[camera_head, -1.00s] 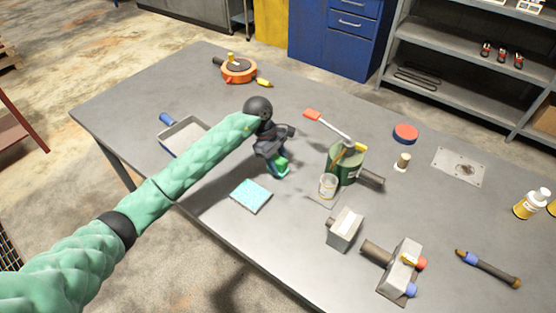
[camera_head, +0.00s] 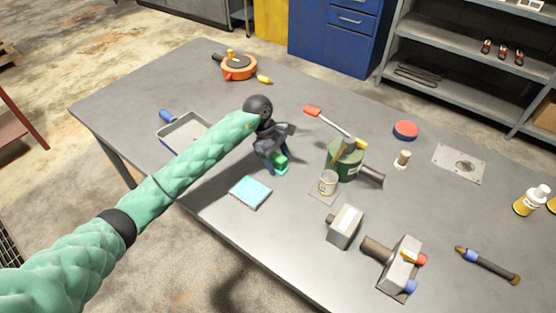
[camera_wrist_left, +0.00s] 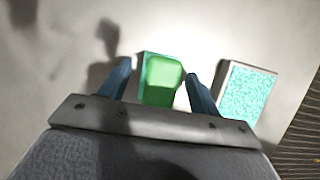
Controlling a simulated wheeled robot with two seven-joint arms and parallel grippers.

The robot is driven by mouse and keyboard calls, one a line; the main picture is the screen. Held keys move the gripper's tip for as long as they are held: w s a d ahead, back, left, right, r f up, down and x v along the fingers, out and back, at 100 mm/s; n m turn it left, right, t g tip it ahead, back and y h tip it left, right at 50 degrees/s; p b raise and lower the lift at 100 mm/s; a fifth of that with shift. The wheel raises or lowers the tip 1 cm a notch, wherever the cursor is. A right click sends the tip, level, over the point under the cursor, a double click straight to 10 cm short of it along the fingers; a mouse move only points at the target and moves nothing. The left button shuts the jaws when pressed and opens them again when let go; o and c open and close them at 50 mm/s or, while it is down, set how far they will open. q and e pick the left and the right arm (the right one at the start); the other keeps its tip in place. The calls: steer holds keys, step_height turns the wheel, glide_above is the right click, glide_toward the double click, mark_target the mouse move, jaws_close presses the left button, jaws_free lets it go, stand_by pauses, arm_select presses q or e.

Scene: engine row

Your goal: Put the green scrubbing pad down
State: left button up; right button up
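The green scrubbing pad (camera_head: 281,163) rests on the grey table below my left gripper (camera_head: 275,160). In the left wrist view the pad (camera_wrist_left: 161,80) is a bright green block lying between the two blue fingers of the left gripper (camera_wrist_left: 159,72). A gap shows on each side of it, so the fingers stand open and apart from the pad. In the head view the gripper hides part of the pad. My right gripper is in neither view.
A light blue sponge (camera_head: 250,191) lies just beside the pad. The table (camera_head: 215,215) is bare around the sponge.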

arm_select(q)
steer(key=shift+r, duration=0.1)
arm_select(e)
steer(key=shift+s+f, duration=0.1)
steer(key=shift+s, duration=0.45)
arm_select(q)
steer(key=shift+w+a+r, duration=0.1)
steer(key=shift+r, duration=0.15)
steer(key=shift+b+v, duration=0.5)
steer(key=shift+v, duration=0.25)
steer(key=shift+w+a+r, duration=0.1)
steer(key=shift+a+r, duration=0.05)
steer(key=shift+r, duration=0.15)
steer(key=b+v, duration=0.4)
steer(key=v, duration=0.5)
steer(key=shift+r, duration=0.2)
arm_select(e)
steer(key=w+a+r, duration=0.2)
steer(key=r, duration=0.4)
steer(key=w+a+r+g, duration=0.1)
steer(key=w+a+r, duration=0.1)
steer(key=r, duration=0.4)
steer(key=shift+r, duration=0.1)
